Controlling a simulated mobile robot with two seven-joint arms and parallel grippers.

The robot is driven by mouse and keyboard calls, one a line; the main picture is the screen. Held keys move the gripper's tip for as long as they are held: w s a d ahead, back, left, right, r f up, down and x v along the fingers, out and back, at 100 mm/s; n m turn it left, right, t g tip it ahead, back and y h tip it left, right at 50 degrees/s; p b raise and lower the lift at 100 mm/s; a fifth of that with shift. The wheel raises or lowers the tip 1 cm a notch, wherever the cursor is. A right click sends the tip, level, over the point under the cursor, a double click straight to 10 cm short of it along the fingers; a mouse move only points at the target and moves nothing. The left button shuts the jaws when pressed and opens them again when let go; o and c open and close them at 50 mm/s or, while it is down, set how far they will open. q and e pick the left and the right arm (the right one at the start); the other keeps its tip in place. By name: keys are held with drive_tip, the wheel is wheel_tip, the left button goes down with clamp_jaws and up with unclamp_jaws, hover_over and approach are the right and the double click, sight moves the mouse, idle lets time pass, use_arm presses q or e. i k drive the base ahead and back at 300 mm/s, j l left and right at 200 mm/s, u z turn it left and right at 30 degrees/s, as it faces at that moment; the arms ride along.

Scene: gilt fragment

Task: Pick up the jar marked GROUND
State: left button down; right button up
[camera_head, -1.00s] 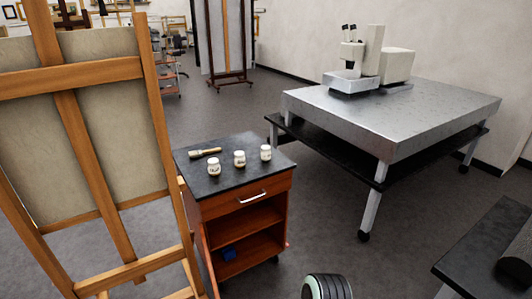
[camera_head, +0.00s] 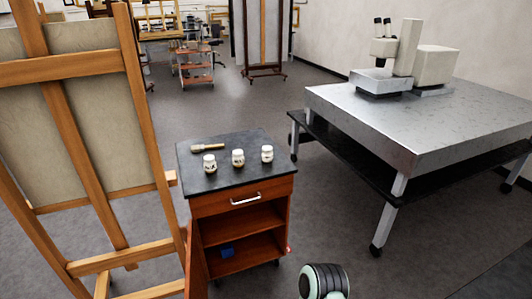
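Three small white jars stand upright in a row on the dark top of a wooden cabinet: a left jar (camera_head: 209,163), a middle jar (camera_head: 238,158) and a right jar (camera_head: 267,154). Each seems to have dark marks on its side, too small to read, so I cannot tell which one is marked GROUND. The cabinet (camera_head: 241,200) has a drawer with a metal handle and open shelves below. A rounded dark and pale green part (camera_head: 324,282), likely of my own arm, shows at the bottom edge. Neither gripper's fingers are in view.
A brush (camera_head: 208,148) lies behind the jars. A large wooden easel (camera_head: 140,100) stands close on the left. A metal table (camera_head: 420,125) with a microscope (camera_head: 402,62) stands on the right. A blue item (camera_head: 228,252) sits on a lower shelf. Grey floor is clear behind the cabinet.

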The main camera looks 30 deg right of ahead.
sight(267, 154)
drive_tip(key=l+u, duration=0.35)
drive_tip(key=l, duration=0.7)
drive_tip(key=l+u, duration=0.25)
drive_tip(key=l, duration=0.45)
drive_tip(key=l+u, duration=0.25)
drive_tip(key=l, duration=0.45)
drive_tip(key=l+u, duration=0.25)
drive_tip(key=l, duration=0.4)
drive_tip(key=k, duration=0.05)
